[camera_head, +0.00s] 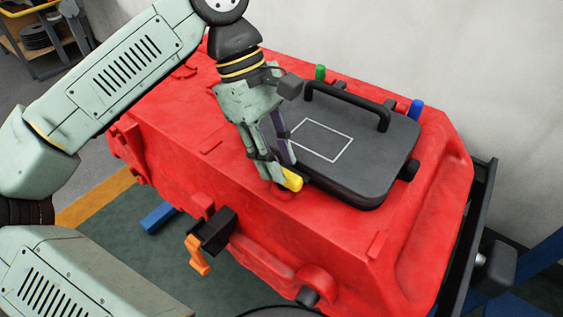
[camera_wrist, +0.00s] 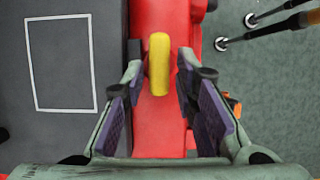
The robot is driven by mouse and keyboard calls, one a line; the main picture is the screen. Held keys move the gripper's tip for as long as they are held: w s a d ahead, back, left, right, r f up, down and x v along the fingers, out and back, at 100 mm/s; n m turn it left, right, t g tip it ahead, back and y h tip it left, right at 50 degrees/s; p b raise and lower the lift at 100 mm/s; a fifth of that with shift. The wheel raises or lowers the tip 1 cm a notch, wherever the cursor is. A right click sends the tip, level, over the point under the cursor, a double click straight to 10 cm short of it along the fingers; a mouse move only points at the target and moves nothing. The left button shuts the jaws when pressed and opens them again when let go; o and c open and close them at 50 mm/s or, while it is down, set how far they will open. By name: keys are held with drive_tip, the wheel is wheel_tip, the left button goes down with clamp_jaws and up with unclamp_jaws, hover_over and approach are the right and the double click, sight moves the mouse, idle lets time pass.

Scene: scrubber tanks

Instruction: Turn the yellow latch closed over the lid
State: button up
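The yellow latch (camera_head: 291,180) is a short rounded bar on the red tank top, at the near edge of the dark grey lid (camera_head: 365,150). In the wrist view the latch (camera_wrist: 159,65) lies along the red strip beside the lid (camera_wrist: 65,135), parallel to its edge and not over it. My gripper (camera_head: 281,171) points down at the latch. In the wrist view my gripper (camera_wrist: 161,70) is open, with one finger on each side of the latch and a small gap on both sides. In the head view the fingers hide part of the latch.
The lid carries a raised black handle (camera_head: 347,102) and a white outlined rectangle. Green (camera_head: 320,72) and blue (camera_head: 416,110) knobs stand on the far side. An orange lever (camera_head: 197,256) hangs from the red tank's (camera_head: 175,130) near side. A wall stands behind.

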drive_tip(key=shift+x, duration=1.1)
clamp_jaws()
